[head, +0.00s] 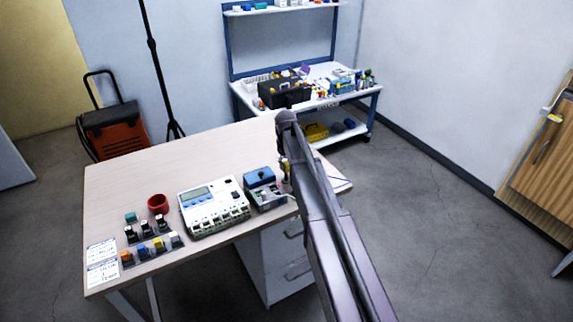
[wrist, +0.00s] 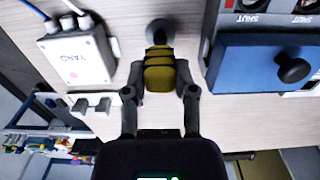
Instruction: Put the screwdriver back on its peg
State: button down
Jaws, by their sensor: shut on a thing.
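In the wrist view my gripper (wrist: 160,82) is shut on a yellow and black banded handle (wrist: 160,72), which looks like the screwdriver. Both fingers are against its sides. A grey round part (wrist: 160,32) shows beyond the handle, close to the light wood surface; I cannot tell whether it belongs to the screwdriver or whether it touches the surface. In the head view my arm hides most of the gripper and the screwdriver, at the right edge of the table (head: 125,175). I cannot make out the peg for certain.
A white meter unit (head: 213,207) and red cup (head: 158,203) stand on the table.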

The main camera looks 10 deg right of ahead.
dwell(0.4)
jog(key=shift+c, duration=1.7)
grip_release()
jog(key=shift+o, duration=0.8)
jog(key=shift+r, duration=0.1)
jog(key=shift+r+p, duration=3.4)
jog(key=shift+p, duration=0.05)
jog(key=s+m, duration=0.3)
jog(key=s, duration=2.6)
jog(key=shift+m, duration=0.3)
jog(key=shift+d, duration=0.1)
